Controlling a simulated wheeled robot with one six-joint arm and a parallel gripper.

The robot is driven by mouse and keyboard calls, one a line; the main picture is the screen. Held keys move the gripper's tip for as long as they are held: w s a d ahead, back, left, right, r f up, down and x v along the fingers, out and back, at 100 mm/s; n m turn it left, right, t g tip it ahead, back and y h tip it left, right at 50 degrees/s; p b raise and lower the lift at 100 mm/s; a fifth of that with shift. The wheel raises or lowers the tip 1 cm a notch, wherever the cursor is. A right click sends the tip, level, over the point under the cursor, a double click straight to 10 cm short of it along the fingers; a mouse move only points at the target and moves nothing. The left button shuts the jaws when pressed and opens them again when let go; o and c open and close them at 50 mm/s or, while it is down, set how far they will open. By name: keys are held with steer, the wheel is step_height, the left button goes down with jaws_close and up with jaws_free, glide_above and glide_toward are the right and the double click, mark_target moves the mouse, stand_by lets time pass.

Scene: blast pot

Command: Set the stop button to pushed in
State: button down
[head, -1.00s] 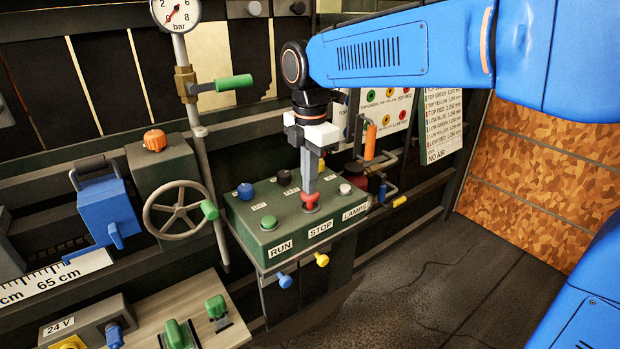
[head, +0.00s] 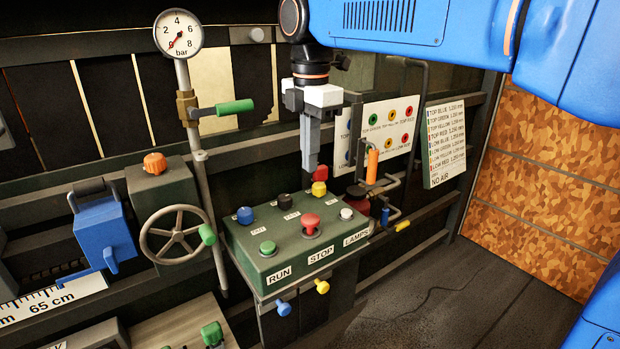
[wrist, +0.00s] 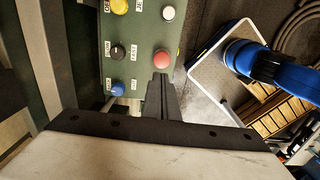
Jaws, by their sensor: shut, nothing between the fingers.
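The stop button is a red mushroom button (head: 310,221) on the sloped top of the green control box (head: 240,240), above the STOP label (head: 321,254). In the wrist view the red button (wrist: 162,58) shows just beyond the fingertips. My gripper (head: 309,182) points down, shut and empty, with its tips above the box and apart from the button. In the wrist view my gripper (wrist: 161,78) also looks shut. I cannot tell for sure from its height whether the button is in or out.
Around it on the box are a green button (head: 267,248), a white button (head: 346,214), and blue (head: 244,215), black (head: 285,201) and yellow (head: 319,188) knobs. A pipe with a gauge (head: 178,34) and a handwheel (head: 176,235) stand left. An orange-handled valve (head: 372,166) stands right.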

steer(key=shift+r, duration=1.05)
steer(key=s+d+f+m+t, duration=0.1)
steer(key=s+d+f+m, duration=0.25)
steer(key=d, duration=0.25)
steer(key=s+d+f+m, duration=0.2)
steer(key=d+m, duration=0.2)
steer(key=d, duration=0.1)
steer(key=s+d+f+m+t, duration=0.1)
steer(key=s+d+f+m, duration=0.1)
steer(key=d+m, duration=0.3)
steer(key=s+d+f+m+t, duration=0.2)
steer(key=s+d+f+m, duration=1)
steer(key=f, duration=0.4)
steer(key=shift+s+t, duration=0.3)
steer(key=shift+s, duration=0.15)
